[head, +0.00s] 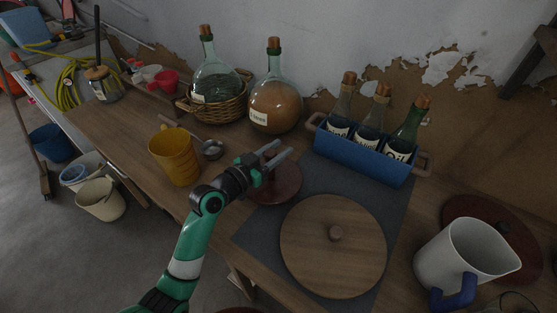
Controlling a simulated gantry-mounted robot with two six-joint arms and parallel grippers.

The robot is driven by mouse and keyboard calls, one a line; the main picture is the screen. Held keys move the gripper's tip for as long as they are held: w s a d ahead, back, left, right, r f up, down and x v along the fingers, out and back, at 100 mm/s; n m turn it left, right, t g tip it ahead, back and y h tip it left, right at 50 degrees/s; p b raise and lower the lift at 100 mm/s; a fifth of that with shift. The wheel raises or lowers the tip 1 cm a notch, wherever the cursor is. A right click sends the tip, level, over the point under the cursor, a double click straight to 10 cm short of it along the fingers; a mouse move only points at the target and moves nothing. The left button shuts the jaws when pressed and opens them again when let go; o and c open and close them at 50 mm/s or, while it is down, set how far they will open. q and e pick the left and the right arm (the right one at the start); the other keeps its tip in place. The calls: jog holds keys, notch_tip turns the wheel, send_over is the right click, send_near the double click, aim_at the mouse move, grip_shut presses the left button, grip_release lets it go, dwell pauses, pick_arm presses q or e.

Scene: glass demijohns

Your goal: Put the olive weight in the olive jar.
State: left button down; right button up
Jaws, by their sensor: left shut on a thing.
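My left gripper (277,151) is shut above a red-brown round disc (287,188), at the back left of the dark mat. It appears to have this disc by its knob, but the wrist and fingers hide the grip. A larger wooden disc with a knob (335,268) lies at the front of the mat. Another dark red disc with a knob (470,208) lies at the right, behind a white jug. No label in view lets me tell which thing is the olive weight or the olive jar. My right gripper is not in view.
A blue crate (360,160) with three corked bottles stands behind the mat. A corked demijohn (275,95) and another in a basket (222,107) stand at the back. A yellow cup (175,158) is left of my arm; the white jug (455,258) is front right.

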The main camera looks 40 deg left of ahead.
aim_at(279, 169)
pick_arm(q)
jog(key=shift+w+a+f+b, duration=0.15)
jog(key=shift+f+b, duration=0.8)
jog(key=shift+f, duration=0.65)
jog(key=shift+f, duration=0.15)
jog(key=shift+c, duration=2.3)
grip_release()
jog(key=shift+f, duration=0.15)
jog(key=shift+r, duration=0.3)
jog(key=s, duration=0.4)
jog(key=s+p, duration=0.1)
jog(key=s, duration=0.3)
jog(key=s+p, duration=0.1)
jog(key=s, duration=0.3)
jog(key=shift+d+r, duration=0.15)
jog(key=shift+d, duration=0.15)
